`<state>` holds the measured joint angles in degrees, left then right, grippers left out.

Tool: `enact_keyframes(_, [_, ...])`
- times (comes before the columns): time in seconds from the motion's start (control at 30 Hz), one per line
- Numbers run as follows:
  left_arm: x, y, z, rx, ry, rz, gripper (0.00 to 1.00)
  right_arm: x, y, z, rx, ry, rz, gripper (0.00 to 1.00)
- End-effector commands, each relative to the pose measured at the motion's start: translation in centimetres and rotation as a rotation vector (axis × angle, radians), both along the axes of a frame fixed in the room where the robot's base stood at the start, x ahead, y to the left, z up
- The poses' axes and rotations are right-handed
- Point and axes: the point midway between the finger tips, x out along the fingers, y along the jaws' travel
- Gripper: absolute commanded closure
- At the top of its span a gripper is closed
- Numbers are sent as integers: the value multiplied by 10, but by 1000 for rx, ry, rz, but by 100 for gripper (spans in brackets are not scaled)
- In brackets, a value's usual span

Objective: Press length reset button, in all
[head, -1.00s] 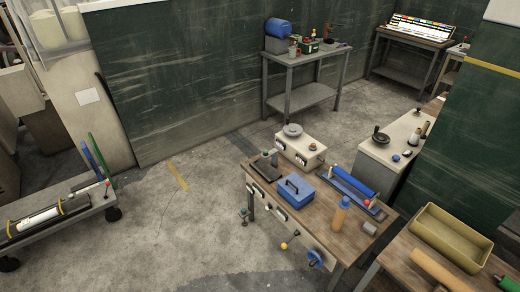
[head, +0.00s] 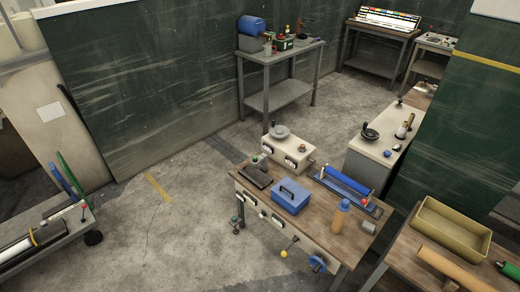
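No button in the head view can be made out as the length reset button; labels are too small to read. A cream box (head: 286,153) with black-framed parts on its front stands at the back of the wooden workbench (head: 300,219). It carries a grey round disc (head: 280,132) and a small reddish knob (head: 302,147). A light-topped cabinet (head: 385,152) behind on the right has a black handwheel (head: 370,134) and a small blue knob (head: 387,154). Neither of my grippers is in view.
A yellow tray (head: 449,241) stands on a table at right. A cart (head: 40,245) is at lower left. The floor (head: 170,225) between is clear.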

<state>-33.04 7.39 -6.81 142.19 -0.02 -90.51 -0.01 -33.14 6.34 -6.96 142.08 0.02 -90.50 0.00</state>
Motion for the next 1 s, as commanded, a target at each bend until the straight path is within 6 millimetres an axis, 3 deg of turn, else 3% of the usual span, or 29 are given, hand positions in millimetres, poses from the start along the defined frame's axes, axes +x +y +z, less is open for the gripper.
enact_keyframes(0.07, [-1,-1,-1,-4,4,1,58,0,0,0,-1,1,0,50])
enact_keyframes(0.43, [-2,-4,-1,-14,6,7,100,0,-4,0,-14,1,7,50])
enact_keyframes(1.0, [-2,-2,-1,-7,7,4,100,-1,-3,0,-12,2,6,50])
